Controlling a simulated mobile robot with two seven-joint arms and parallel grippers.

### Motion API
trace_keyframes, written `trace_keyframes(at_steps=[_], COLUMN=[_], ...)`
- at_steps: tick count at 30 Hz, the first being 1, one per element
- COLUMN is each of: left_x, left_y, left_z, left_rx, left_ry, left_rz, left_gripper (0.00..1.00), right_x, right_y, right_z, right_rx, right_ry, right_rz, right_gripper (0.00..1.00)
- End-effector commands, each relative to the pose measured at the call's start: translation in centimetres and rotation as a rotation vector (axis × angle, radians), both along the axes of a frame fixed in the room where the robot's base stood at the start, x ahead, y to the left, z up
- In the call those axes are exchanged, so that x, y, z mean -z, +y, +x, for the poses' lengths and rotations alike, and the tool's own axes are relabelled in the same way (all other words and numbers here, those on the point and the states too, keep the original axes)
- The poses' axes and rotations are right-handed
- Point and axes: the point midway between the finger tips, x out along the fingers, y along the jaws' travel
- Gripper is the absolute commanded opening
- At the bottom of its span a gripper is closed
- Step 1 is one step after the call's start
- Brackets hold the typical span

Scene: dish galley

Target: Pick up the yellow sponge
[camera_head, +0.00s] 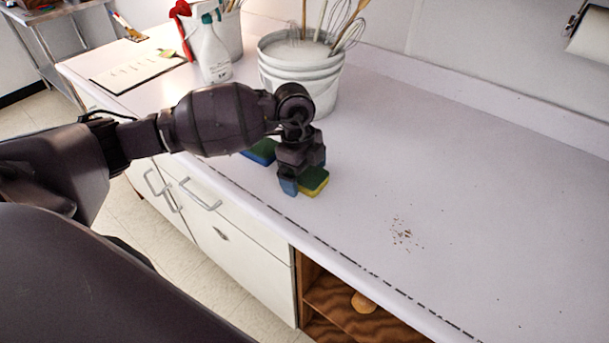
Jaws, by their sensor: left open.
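The yellow sponge (316,188), with a green top layer, lies on the white counter near its front edge. My left gripper (303,183) points down right at it and covers its left and back parts. The jaws are open; I cannot tell whether they touch the sponge. A blue sponge (262,152) with a green top lies behind and to the left, partly hidden by my left arm. My right gripper is not in view.
A white bucket with whisks (300,78) stands behind my gripper. A spray bottle (213,52) and a paper sheet (136,68) are at the back left. Brown crumbs (402,232) lie on the right. The counter's right side is otherwise mostly clear.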

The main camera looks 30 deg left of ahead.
Motion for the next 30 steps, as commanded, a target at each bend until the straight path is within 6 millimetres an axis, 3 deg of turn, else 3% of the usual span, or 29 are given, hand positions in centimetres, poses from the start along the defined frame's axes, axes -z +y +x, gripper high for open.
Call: trace_keyframes(at_steps=[2,12,23,30], left_x=[-0.1,-0.1,-0.9,-5.2], left_y=[0.0,0.0,0.0,0.1], left_z=[0.0,0.0,0.0,0.1], left_rx=[0.0,0.0,0.0,0.0], left_ry=[0.0,0.0,-0.001,-0.006], left_rz=[0.0,0.0,0.0,0.001], left_gripper=[0.99,0.47,0.46,0.46], right_x=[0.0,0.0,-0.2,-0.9], right_y=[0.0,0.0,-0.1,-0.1], right_z=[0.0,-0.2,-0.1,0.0], right_rx=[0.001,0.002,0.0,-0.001], right_ry=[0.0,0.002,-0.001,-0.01], right_rz=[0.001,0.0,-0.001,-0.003], right_gripper=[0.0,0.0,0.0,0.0])
